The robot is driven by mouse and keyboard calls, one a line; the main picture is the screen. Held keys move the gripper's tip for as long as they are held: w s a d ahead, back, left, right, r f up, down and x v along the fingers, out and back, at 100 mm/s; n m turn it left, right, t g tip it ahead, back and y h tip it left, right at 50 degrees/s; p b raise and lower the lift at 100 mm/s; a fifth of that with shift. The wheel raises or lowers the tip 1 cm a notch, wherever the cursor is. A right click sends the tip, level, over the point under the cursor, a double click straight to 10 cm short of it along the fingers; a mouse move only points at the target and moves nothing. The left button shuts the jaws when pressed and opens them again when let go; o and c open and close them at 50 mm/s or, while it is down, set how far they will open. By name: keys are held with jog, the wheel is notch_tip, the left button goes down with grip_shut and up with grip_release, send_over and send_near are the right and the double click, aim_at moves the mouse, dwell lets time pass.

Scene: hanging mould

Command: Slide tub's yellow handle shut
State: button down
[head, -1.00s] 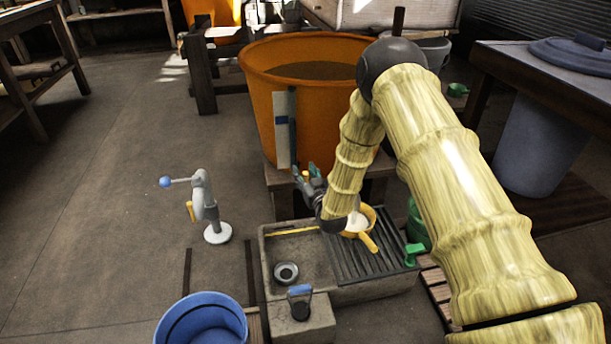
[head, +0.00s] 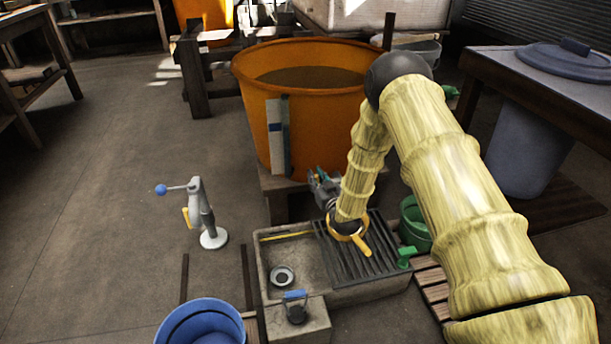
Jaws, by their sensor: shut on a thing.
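The orange tub (head: 340,121) stands on a dark wooden stand behind the stone sink. A pale upright strip (head: 276,141) is on its front wall. My gripper (head: 318,178), dark grey with teal tips, is low at the front of the tub, below and right of the strip. Its jaws are closed at the tub's lower front. The tub's yellow handle is not visible now; it appears hidden between or behind the fingers, where a small yellow piece showed earlier. My forearm covers the area right of the gripper.
A stone sink (head: 290,260) with a ribbed drainboard (head: 372,268) lies below the gripper. A yellow-handled pan (head: 363,248) is on the drainboard, partly behind my forearm. A grey lever stand (head: 207,215), blue bucket (head: 203,323) and green bucket (head: 412,228) stand around it.

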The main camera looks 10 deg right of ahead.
jog(key=shift+d, duration=0.3)
jog(key=c, duration=1.3)
grip_release()
jog(key=shift+s+d, duration=0.1)
jog(key=shift+d, duration=0.05)
jog(key=shift+a, duration=0.2)
jog(key=shift+s, duration=0.2)
jog(key=s+d, duration=0.2)
jog(key=s, duration=0.9)
jog(key=shift+s, duration=0.2)
